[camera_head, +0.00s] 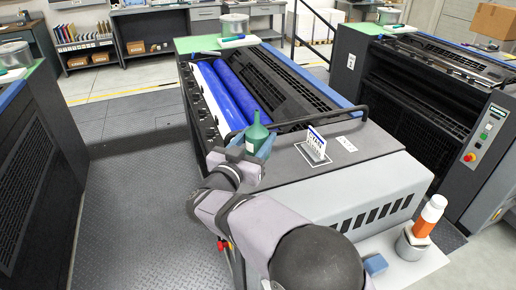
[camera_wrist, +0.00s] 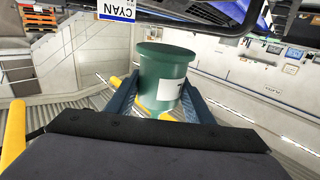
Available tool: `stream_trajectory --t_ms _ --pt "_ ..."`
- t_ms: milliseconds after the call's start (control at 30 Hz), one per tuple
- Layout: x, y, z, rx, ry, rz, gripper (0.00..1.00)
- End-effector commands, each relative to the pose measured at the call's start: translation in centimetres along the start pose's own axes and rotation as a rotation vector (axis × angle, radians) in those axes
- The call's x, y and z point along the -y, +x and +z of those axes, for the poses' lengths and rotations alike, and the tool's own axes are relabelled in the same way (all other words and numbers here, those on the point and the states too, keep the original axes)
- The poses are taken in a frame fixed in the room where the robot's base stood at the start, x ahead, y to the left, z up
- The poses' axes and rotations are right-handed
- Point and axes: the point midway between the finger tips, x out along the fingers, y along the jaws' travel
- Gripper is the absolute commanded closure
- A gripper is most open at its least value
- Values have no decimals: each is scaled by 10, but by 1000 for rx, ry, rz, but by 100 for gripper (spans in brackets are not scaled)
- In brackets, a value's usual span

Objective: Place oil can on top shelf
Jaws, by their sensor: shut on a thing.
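The oil can (camera_head: 257,135) is dark green with a narrow spout pointing up. It is roughly upright beside the near left end of the middle ink unit. In the wrist view its round body (camera_wrist: 163,70) fills the middle, with part of a white label showing. My gripper (camera_head: 252,150) is shut on the can; its blue fingers (camera_wrist: 160,100) stand on both sides of the body. Shelving (camera_head: 85,47) stands at the far left back, with upright folders above and brown boxes below. I cannot tell which shelf is the top shelf meant.
The middle ink unit (camera_head: 290,190) has blue rollers (camera_head: 233,95) and a standing CYAN sign (camera_head: 316,143) right of the can. A white-and-orange bottle (camera_head: 429,216) stands at the front right. Dark floor (camera_head: 130,190) is clear on the left.

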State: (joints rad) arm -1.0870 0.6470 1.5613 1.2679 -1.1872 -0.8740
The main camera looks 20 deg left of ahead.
Motion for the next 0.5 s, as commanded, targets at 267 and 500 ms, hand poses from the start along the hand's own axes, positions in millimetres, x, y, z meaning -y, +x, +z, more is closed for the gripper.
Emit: stream_trajectory --t_ms 267,500 --pt "0 0 -8 -4 3 0 87" --pt "0 0 -39 -5 5 1 87"
